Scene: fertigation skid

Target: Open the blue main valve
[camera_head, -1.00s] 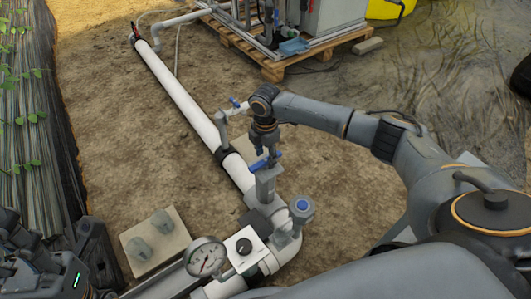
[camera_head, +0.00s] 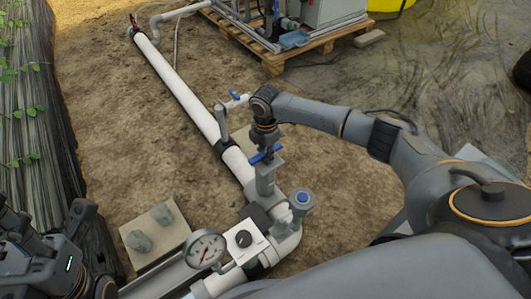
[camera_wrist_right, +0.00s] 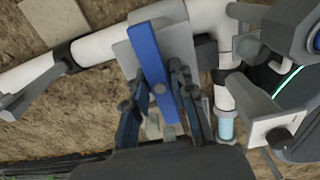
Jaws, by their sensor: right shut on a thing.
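The blue main valve shows as a blue lever handle (camera_head: 272,154) on top of a grey valve body (camera_head: 265,181) set in the white pipe. In the head view the handle lies slantwise across the pipe. My right gripper (camera_head: 264,148) points down onto it from above. In the right wrist view the blue handle (camera_wrist_right: 148,57) runs between the fingers of my right gripper (camera_wrist_right: 160,90), which is shut on it.
A pressure gauge (camera_head: 207,249), a white box with a black knob (camera_head: 243,239) and a blue-topped fitting (camera_head: 302,199) stand close to the valve. A concrete slab (camera_head: 155,235) lies left. Bare soil surrounds the pipe.

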